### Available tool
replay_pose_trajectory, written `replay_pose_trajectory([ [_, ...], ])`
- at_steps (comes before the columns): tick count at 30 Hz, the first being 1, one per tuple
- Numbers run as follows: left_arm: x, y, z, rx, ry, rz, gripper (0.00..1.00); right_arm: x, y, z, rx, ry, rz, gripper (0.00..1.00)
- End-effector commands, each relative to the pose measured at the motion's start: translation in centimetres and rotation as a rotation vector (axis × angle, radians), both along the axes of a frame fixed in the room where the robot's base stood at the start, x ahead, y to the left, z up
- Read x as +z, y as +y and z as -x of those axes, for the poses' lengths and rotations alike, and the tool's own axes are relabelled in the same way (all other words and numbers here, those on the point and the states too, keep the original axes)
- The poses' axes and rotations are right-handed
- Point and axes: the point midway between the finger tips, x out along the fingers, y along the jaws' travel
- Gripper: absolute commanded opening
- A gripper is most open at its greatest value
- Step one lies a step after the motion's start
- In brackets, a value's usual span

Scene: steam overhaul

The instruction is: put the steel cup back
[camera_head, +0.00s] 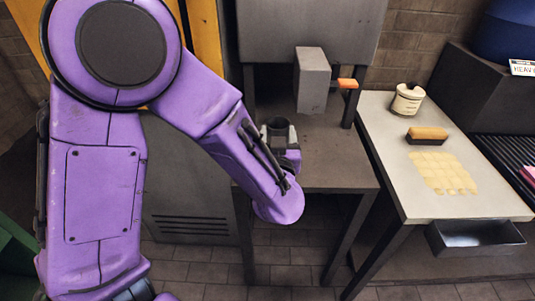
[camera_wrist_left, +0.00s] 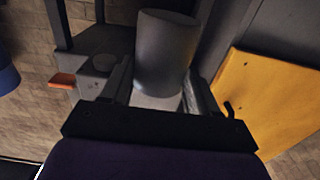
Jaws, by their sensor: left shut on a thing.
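The steel cup (camera_head: 278,135) is a dark grey cylinder above or on the dark stand in the head view. Its open mouth faces up there, and its lower part is hidden by my arm. In the left wrist view the cup (camera_wrist_left: 165,55) stands out between the two fingers of my left gripper (camera_wrist_left: 160,92). The gripper is shut on it. In the head view the purple wrist hides most of this gripper (camera_head: 288,152). I cannot tell whether the cup touches the stand. My right gripper is not in view.
The dark stand (camera_head: 335,160) has a grey upright block (camera_head: 312,82) and an orange handle (camera_head: 347,84) behind the cup. At right, a pale table (camera_head: 390,125) holds a cream canister (camera_head: 407,100), a brush (camera_head: 427,135) and several yellowish pieces (camera_head: 442,172). A tray (camera_head: 475,238) hangs at its front.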

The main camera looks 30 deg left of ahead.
Motion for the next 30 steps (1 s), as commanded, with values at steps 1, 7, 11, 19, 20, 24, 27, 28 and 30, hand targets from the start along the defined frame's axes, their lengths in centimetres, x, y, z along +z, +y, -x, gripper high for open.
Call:
replay_pose_trajectory([
  [1, -1.3, 0.8, -0.2, 0.003, 0.003, 0.002, 0.12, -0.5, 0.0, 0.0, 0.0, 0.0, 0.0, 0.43],
  [7, -3.4, 2.6, -0.8, 0.002, -0.001, 0.001, 0.12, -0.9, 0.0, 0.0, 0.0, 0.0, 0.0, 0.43],
  [11, -5.9, 3.4, -1.0, 0.0, 0.003, -0.001, 0.12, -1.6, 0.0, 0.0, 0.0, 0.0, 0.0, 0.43],
  [19, -7.2, 3.3, -1.0, 0.0, -0.003, 0.001, 0.12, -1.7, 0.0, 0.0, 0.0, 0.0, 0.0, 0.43],
  [20, -7.2, 3.3, -1.0, 0.0, -0.003, 0.001, 0.12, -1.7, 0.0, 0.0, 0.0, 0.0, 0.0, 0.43],
  [24, -7.4, 3.3, -1.0, 0.0, -0.002, 0.0, 0.12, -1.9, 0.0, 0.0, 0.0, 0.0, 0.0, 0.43],
  [27, -7.6, 3.3, -1.0, 0.001, -0.002, 0.001, 0.66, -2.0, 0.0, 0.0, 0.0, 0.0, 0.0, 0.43],
  [28, -7.5, 3.3, -1.0, 0.001, -0.002, 0.001, 0.76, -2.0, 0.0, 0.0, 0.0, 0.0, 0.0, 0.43],
  [30, -7.5, 3.3, -1.0, 0.001, -0.002, 0.001, 0.85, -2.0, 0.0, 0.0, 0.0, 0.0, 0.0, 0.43],
])
